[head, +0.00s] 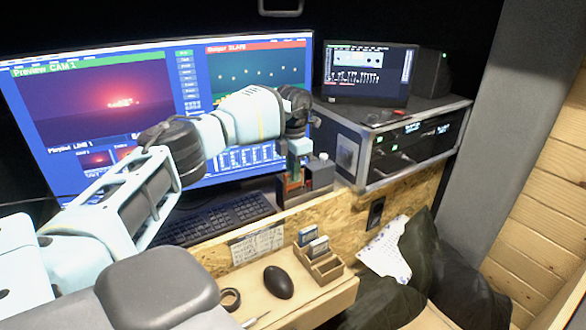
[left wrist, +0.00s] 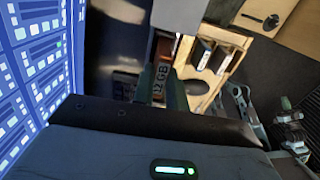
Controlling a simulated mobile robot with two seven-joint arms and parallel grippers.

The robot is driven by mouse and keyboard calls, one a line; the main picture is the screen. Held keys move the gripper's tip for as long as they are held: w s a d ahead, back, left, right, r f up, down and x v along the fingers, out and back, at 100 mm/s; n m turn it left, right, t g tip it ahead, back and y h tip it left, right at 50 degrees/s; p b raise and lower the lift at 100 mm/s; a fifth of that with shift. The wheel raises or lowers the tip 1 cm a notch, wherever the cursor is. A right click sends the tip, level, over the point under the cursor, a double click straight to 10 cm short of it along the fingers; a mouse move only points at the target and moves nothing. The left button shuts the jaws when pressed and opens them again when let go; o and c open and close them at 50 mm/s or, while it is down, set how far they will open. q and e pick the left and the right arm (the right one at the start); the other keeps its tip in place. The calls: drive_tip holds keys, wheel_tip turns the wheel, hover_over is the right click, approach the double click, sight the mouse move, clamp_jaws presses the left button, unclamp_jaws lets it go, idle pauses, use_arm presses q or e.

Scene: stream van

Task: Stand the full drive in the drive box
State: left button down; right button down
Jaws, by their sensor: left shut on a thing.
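My left gripper (head: 293,186) is shut on a drive, beside a dark box (head: 320,173) behind the wooden ledge. The left wrist view shows the held drive's label (left wrist: 157,85), partly readable as "12 GB", between the fingers; the fingers hide part of it. The drive box (head: 326,272) is a small wooden slotted tray on the shelf, nearer and slightly right of the gripper. Two drives, a rear one (head: 307,235) and a front one (head: 318,247), stand in it. The box also shows in the left wrist view (left wrist: 235,40), apart from the held drive.
A black mouse (head: 278,283) and a tape roll (head: 230,299) lie left of the drive box on the shelf. A keyboard (head: 215,219) and large monitor (head: 100,105) are behind. A rack case (head: 375,165) stands right. Mechanical parts, possibly my right gripper (left wrist: 270,125), show in the wrist view.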

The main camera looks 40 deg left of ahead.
use_arm(q)
drive_tip(key=shift+f, duration=0.65)
drive_tip(key=c, duration=1.3)
unclamp_jaws()
drive_tip(key=shift+c, duration=0.2)
wheel_tip(320, 180, up, 8)
drive_tip(key=shift+f, duration=0.1)
